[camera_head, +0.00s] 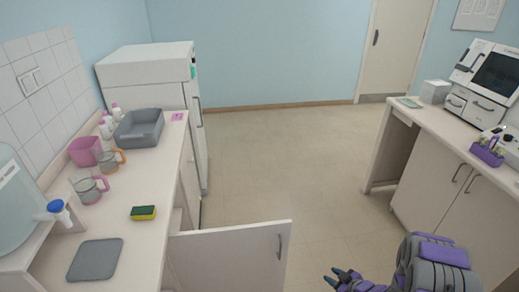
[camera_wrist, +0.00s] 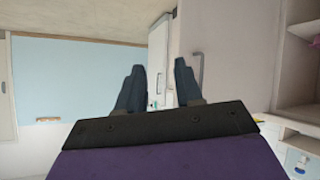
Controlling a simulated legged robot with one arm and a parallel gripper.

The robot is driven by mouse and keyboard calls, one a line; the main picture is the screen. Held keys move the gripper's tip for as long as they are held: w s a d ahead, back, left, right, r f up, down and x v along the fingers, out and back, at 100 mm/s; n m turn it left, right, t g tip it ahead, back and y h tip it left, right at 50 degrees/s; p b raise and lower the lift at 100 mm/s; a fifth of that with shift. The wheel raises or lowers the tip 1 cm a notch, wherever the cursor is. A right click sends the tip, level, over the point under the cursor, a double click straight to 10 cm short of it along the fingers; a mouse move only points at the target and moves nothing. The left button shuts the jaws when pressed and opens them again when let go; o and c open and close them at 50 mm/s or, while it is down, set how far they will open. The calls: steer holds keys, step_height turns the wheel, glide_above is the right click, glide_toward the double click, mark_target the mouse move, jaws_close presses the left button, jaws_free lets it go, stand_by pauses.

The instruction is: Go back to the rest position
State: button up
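My gripper (camera_head: 343,277) shows at the bottom right of the head view, over the floor between the two counters. It is apart from every object there. In the wrist view my gripper (camera_wrist: 158,84) has its two dark fingers spread with a gap between them. Nothing is held in that gap; only the room behind shows through it. Part of my purple and grey arm shows at the lower right of the head view.
The left counter (camera_head: 115,228) holds a sponge (camera_head: 143,213), grey mat (camera_head: 95,259), grey basin (camera_head: 139,128) and pitchers. A cabinet door (camera_head: 230,258) stands open into the aisle. The right counter (camera_head: 440,118) holds a purple rack (camera_head: 486,153) and a machine. The floor (camera_head: 290,160) ahead is clear.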

steer(key=d+r+m+g+h, duration=0.2)
steer(key=d+r+h, duration=0.25)
steer(key=r, duration=0.35)
steer(key=d+r+m+g+h, duration=0.1)
steer(key=d+r+g+h, duration=0.1)
steer(key=d+r+h, duration=0.5)
steer(key=s+a+r+m+g+y, duration=0.1)
steer(key=s+a+r+m, duration=0.1)
steer(key=s+r, duration=0.35)
steer(key=s+a+r+m+g+y, duration=0.1)
steer(key=s+a+r+g, duration=0.15)
steer(key=r, duration=0.55)
steer(key=s+a+r+m+g+y, duration=0.1)
steer(key=s+a+r, duration=0.2)
steer(key=s+a, duration=0.4)
steer(key=s+a+r+m+g+y, duration=0.1)
steer(key=s+a+r, duration=0.3)
steer(key=s+a, duration=0.3)
steer(key=s+a+r+g+y, duration=0.2)
steer(key=s+a, duration=0.5)
steer(key=s, duration=0.6)
steer(key=shift+s+r+m, duration=0.35)
steer(key=shift+r+m, duration=0.05)
steer(key=shift+r, duration=0.5)
